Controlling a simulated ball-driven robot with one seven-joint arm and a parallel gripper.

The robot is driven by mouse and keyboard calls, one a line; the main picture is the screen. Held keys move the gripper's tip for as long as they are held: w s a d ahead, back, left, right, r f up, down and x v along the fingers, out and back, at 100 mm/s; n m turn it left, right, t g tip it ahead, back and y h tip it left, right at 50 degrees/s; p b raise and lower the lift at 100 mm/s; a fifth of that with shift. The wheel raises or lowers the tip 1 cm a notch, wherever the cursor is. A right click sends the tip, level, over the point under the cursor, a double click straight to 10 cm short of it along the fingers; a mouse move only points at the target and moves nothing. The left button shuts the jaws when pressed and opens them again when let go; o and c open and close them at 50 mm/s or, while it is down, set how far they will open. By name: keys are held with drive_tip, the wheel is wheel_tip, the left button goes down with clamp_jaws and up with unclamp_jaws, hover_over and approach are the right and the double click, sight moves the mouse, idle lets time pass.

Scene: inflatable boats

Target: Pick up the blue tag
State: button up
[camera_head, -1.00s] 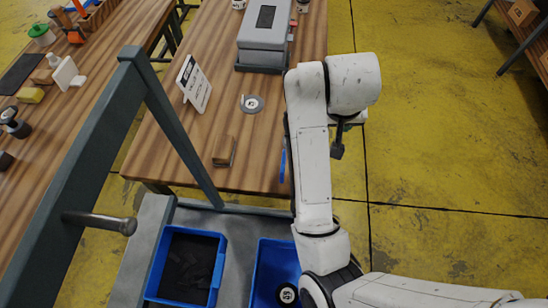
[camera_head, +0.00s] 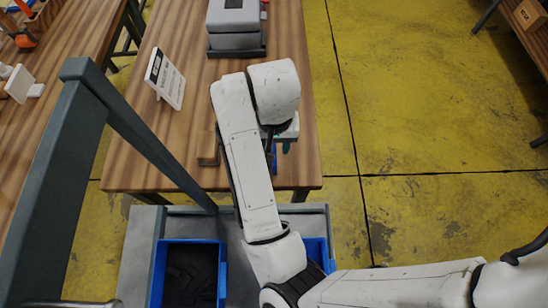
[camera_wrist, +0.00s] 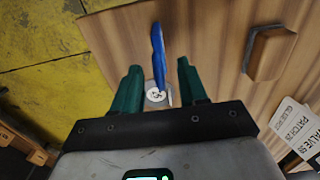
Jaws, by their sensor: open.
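A narrow blue strip, which looks like the blue tag (camera_wrist: 158,48), shows in the wrist view at the near part of the wooden table. In the head view a bit of blue (camera_head: 274,160) shows beside my wrist, mostly hidden by my arm. My gripper (camera_wrist: 158,66) is open, with its two green fingers on either side of the blue strip in the wrist view. The fingers do not visibly touch it. I cannot tell how high they are above the table. In the head view my gripper (camera_head: 280,148) is mostly hidden by my wrist.
A brown block (camera_head: 207,150) and a standing white sign (camera_head: 165,80) are left of my arm on the table (camera_head: 150,165). A grey round piece (camera_wrist: 155,96) shows between the fingers. A grey machine (camera_head: 235,38) stands farther back. A blue bin (camera_head: 222,275) sits in front.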

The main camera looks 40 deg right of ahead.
wheel_tip(320, 180, down, 5)
drive_tip(key=shift+s+a+r+p, duration=0.1)
drive_tip(key=shift+s+p, duration=0.05)
drive_tip(key=shift+p, duration=0.15)
drive_tip(key=shift+c, duration=0.3)
clamp_jaws()
